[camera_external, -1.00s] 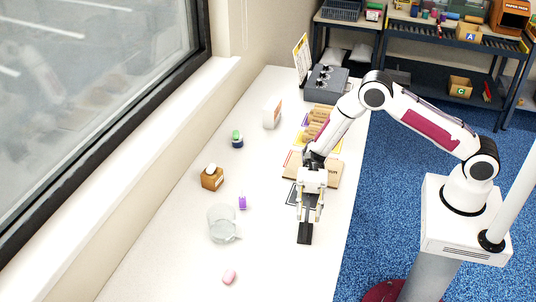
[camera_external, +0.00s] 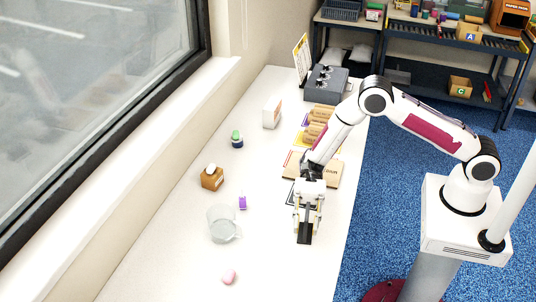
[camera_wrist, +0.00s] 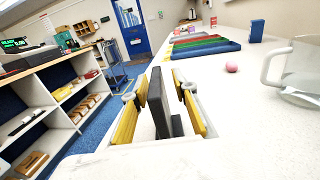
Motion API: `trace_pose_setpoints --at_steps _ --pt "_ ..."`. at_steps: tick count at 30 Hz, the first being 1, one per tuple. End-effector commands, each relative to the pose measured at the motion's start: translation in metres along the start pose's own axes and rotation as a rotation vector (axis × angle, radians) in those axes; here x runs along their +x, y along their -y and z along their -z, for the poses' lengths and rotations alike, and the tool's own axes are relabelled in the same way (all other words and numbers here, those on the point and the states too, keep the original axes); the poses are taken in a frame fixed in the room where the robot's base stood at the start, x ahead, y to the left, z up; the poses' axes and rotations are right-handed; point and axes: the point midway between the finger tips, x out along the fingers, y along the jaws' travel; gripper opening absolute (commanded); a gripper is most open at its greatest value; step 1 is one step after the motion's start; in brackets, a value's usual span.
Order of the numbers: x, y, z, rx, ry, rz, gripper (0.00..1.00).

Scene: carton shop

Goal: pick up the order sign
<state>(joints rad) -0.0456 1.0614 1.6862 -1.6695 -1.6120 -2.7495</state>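A dark upright slab, which looks like the order sign (camera_wrist: 158,100), stands on the white counter, seen from its plain side in the wrist view, with a dark foot at its base. It also shows in the external view (camera_external: 305,236), partly hidden by my gripper. My gripper (camera_wrist: 161,128) is open, with one yellow-padded finger on each side of the slab and gaps visible between slab and fingers. In the external view my gripper (camera_external: 308,222) points down over the counter near its right edge.
A clear mug (camera_external: 221,223), a purple item (camera_external: 242,202), a pink rounded item (camera_external: 229,277) and a wooden block-like holder (camera_external: 212,179) stand to the left. A cardboard-coloured board (camera_external: 330,176) lies behind my gripper. The counter's near middle is clear.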

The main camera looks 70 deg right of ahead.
Motion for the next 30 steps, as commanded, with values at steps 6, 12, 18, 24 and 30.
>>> trace_pose_setpoints --at_steps 6,12,18,24,30 --pt "0.019 0.0 0.0 0.0 -0.001 -0.001 0.28" --pt "0.021 0.0 0.0 0.0 -0.001 0.001 0.28" --pt "0.021 0.0 0.0 0.0 0.0 0.0 0.28" --pt "0.021 0.0 0.0 0.0 0.0 0.0 0.17" --pt "0.021 0.0 0.0 0.0 0.0 0.0 0.0"
